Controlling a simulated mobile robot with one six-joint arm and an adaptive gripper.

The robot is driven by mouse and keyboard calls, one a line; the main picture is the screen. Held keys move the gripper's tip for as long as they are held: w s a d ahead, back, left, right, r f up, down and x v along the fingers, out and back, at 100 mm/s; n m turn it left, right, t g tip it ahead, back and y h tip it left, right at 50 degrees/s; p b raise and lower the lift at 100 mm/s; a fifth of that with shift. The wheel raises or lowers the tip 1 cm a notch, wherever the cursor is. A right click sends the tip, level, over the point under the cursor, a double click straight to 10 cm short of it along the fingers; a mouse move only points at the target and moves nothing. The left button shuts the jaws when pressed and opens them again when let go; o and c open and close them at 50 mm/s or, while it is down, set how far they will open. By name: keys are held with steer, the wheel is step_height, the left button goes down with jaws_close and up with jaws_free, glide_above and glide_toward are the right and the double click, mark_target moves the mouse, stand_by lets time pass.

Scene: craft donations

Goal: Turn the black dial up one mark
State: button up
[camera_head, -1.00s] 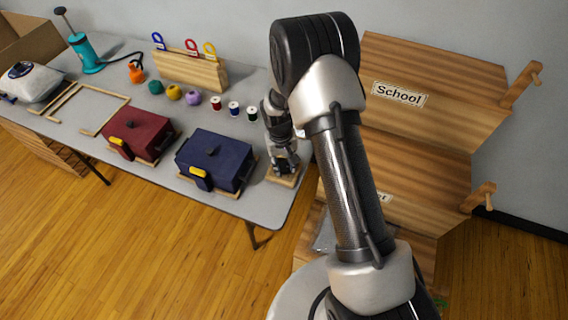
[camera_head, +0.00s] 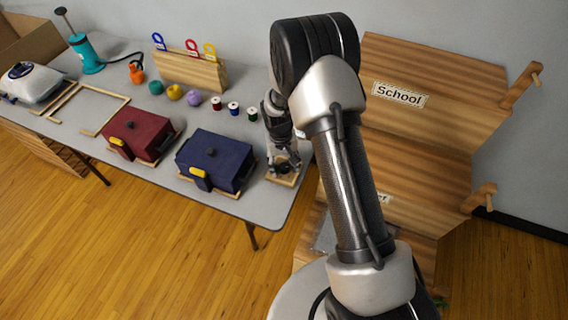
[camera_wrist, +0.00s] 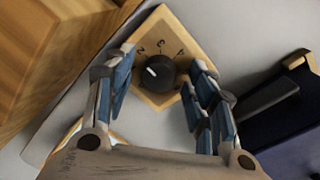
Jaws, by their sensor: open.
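The black dial (camera_wrist: 156,74) sits on a square wooden base (camera_wrist: 192,45) with numerals around its far side. Its white pointer line points to the upper left in the wrist view; the exact mark it meets is hard to tell. My gripper (camera_wrist: 160,66) is open, its two blue-padded fingers on either side of the dial with gaps showing. In the head view, my gripper (camera_head: 284,163) is low over the wooden base (camera_head: 284,180) at the table's right end, and the dial is mostly hidden by it.
A navy box (camera_head: 222,158) with a yellow latch stands just left of my gripper, and a maroon box (camera_head: 146,130) beyond it. A wooden shelf unit marked School (camera_head: 440,85) stands close on the right. The table edge is near.

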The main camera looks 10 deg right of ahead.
steer(key=shift+r, duration=0.1)
step_height(320, 180, up, 12)
steer(key=shift+a, duration=0.35)
stand_by(0.5)
step_height(320, 180, up, 7)
glide_above(282, 167)
steer(key=s, duration=0.2)
steer(key=s+r+t, duration=0.2)
steer(key=s+r, duration=0.5)
steer(key=r, duration=0.3)
steer(key=s+r+t, duration=0.1)
steer(key=s+r, duration=0.2)
steer(key=s, duration=0.6)
steer(key=s+d+r+t, duration=0.1)
steer(key=s+r, duration=0.2)
steer(key=s, duration=0.6)
steer(key=shift+s+r+t+y, duration=0.25)
steer(key=shift+s+t+y, duration=0.05)
steer(key=shift+y, duration=0.1)
